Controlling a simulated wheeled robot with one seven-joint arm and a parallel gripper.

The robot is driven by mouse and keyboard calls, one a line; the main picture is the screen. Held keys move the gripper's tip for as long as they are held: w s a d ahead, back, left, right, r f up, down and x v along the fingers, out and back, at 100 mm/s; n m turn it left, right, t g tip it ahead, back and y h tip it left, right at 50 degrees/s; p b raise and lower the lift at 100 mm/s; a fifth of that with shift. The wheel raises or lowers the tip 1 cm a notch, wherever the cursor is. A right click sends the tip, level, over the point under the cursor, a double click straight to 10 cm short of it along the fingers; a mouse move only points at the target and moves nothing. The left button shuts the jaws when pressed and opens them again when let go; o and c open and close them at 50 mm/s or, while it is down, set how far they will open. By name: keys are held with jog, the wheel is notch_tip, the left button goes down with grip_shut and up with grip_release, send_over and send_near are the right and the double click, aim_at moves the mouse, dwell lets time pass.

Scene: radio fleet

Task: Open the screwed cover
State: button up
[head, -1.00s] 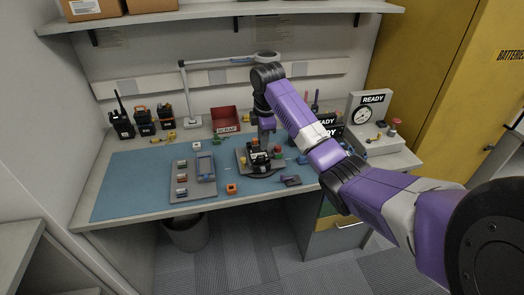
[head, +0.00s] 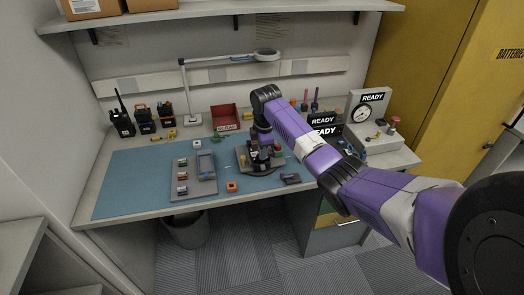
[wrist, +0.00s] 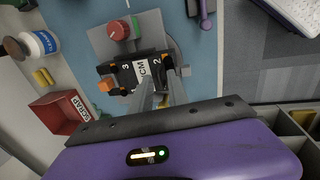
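The device with the cover (wrist: 140,72) sits on a grey fixture plate (wrist: 103,42) on the blue mat. It is dark, with a white lettered label, the numbers 2 and 3 and orange parts at its corners. In the head view the device (head: 254,158) is partly hidden by my arm. My gripper (wrist: 160,84) points down over the device, its two grey fingers a little apart over the label side. Nothing shows held between them. Whether the fingertips touch the device cannot be told. I cannot make out individual screws.
A red scrap bin (head: 225,117) and a lamp (head: 192,92) stand behind. Radios (head: 122,122) stand at left. A READY gauge stand (head: 372,98) is at right.

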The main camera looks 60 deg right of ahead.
grip_shut()
jog(key=shift+r, duration=0.1)
dwell(1.2)
